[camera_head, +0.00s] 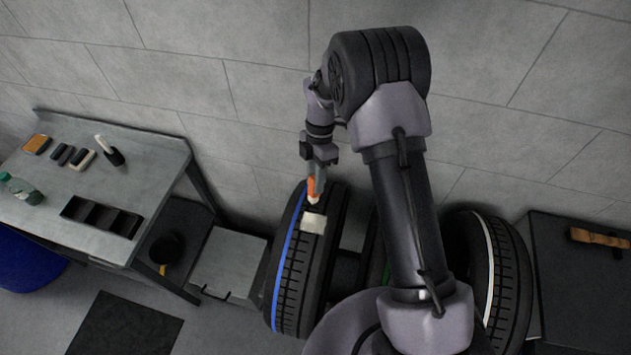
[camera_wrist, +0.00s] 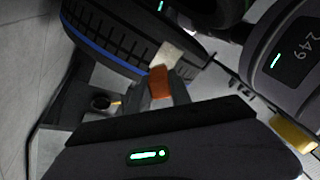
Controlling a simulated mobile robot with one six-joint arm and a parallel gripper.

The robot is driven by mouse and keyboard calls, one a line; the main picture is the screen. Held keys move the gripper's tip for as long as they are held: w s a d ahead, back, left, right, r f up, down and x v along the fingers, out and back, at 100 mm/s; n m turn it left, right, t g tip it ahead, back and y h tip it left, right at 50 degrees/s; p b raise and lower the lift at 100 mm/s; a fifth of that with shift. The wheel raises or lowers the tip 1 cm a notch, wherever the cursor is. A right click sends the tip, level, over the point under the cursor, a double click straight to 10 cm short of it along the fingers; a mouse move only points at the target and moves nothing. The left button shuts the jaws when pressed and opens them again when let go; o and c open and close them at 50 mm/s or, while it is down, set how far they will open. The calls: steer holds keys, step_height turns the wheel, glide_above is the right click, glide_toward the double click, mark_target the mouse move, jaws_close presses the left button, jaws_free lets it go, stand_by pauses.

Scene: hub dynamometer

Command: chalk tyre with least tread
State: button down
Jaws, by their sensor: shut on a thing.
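My gripper (camera_head: 319,168) is shut on an orange chalk holder (camera_head: 312,188) with a pale tip, which points down at the blue-striped tyre (camera_head: 292,275). A pale patch (camera_head: 314,222) lies on that tyre's tread, just below the tip. I cannot tell whether the tip touches the tread. In the wrist view the orange holder (camera_wrist: 159,83) shows between the fingers, with the pale patch (camera_wrist: 169,55) beyond it against the tyre (camera_wrist: 105,35). A white-striped tyre (camera_head: 503,265) stands at the right. Between them, a bit of green shows behind my arm; most there is hidden.
A grey workbench (camera_head: 120,180) at the left bears a marker-like tool (camera_head: 110,150), small blocks, a bottle (camera_head: 22,190) and a dark divided tray (camera_head: 100,216). A grey box (camera_head: 228,262) and a black bucket (camera_head: 167,248) stand beside the tyres. A dark cabinet (camera_head: 580,290) stands at the right.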

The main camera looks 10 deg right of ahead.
steer(key=shift+r, duration=0.1)
step_height(320, 180, up, 3)
steer(key=shift+r+p, duration=0.1)
steer(key=shift+p, duration=0.95)
steer(key=s+r+b, duration=0.2)
steer(key=s, duration=0.6)
steer(key=f+b, duration=0.2)
steer(key=f, duration=0.1)
steer(key=f+b, duration=0.1)
steer(key=shift+w+a+f, duration=0.15)
steer(key=shift+w+a, duration=0.05)
steer(key=shift+a, duration=0.15)
